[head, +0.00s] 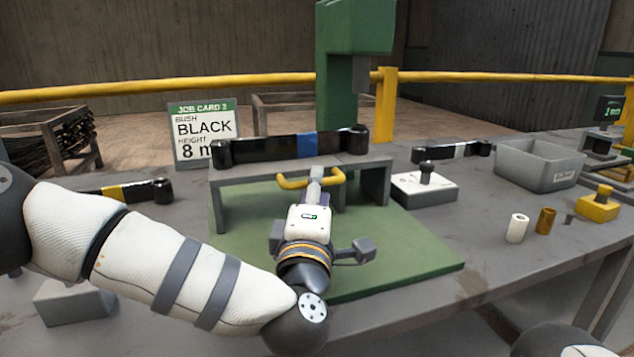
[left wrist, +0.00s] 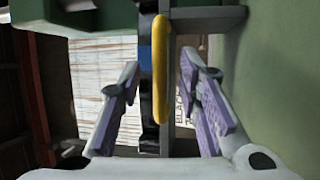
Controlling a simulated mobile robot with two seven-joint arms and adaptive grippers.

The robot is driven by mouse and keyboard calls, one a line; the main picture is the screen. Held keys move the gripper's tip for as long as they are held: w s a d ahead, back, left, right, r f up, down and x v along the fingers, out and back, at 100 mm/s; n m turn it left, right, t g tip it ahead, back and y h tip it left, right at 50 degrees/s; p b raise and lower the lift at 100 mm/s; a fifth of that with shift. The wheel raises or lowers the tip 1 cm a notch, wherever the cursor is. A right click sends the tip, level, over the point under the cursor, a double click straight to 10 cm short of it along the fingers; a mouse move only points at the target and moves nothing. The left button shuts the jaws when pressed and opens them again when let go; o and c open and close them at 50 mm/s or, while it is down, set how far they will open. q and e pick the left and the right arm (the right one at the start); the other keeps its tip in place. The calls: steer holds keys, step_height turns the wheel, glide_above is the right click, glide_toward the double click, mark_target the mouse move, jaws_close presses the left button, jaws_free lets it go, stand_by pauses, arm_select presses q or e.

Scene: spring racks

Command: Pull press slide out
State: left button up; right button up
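The press has a green column (head: 337,95) and a green base plate (head: 400,252). A grey bridge-shaped slide (head: 375,178) stands over the plate, with a yellow handle (head: 285,184) on its front. A black leaf spring with a blue band (head: 270,147) lies along its top. My left gripper (head: 314,180) is at the handle. In the left wrist view the yellow handle (left wrist: 160,75) runs between the two purple-padded fingers (left wrist: 162,100), with gaps on both sides, so the gripper is open. My right gripper is out of view.
A job card (head: 203,130) reads BLACK, 8 m. A grey bin (head: 540,164), a white block with a black knob (head: 425,188), a white bush (head: 517,228), a brown bush (head: 545,221) and a yellow block (head: 598,204) stand to the right. Other leaf springs lie on both sides.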

arm_select(q)
steer(key=shift+x, duration=1.2)
jaws_close()
